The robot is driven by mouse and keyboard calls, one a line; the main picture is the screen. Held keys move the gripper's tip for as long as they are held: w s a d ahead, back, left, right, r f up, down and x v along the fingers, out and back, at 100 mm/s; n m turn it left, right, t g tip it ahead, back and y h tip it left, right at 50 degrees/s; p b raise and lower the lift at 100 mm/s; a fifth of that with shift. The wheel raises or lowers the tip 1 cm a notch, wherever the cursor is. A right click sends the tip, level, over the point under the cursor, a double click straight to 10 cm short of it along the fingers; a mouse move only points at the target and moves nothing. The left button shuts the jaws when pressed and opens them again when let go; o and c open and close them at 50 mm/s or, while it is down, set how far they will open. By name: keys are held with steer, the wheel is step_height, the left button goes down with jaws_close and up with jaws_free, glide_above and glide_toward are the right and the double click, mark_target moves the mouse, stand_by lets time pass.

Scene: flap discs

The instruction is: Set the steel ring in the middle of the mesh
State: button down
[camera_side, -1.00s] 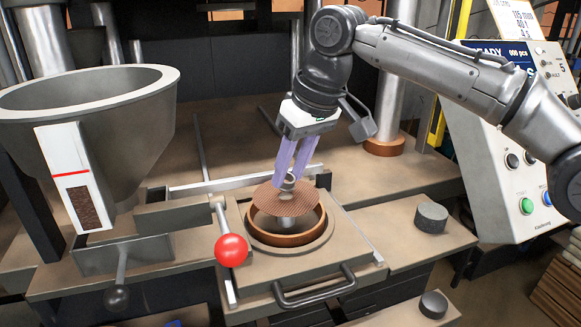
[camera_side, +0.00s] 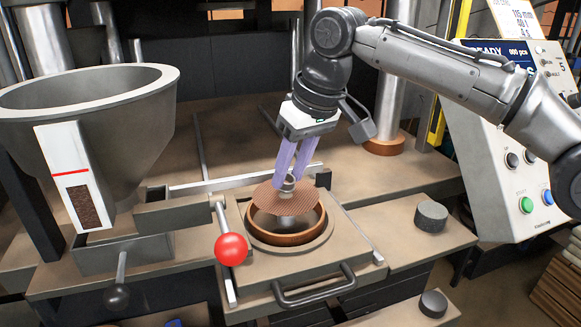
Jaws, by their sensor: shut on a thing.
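My gripper (camera_side: 296,176) points down with its pale purple fingers shut on the small steel ring (camera_side: 288,184). The ring is over the middle of the mesh (camera_side: 283,202), and the fingertips partly hide it. I cannot tell whether the ring touches the mesh. The mesh is a thin, round, brown disc that looks slightly tilted. It is above the round opening of the copper-coloured mould ring (camera_side: 300,238). What supports the mesh from below is mostly hidden.
A red ball knob (camera_side: 231,249) stands at the left of the mould plate, and a black handle (camera_side: 315,290) at its front. A grey hopper (camera_side: 95,110) is on the left. A dark cylinder (camera_side: 431,216) and a control panel (camera_side: 510,150) are on the right.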

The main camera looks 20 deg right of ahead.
steer(key=shift+f, duration=0.45)
stand_by(0.5)
stand_by(0.3)
steer(key=shift+c, duration=2.4)
jaws_free()
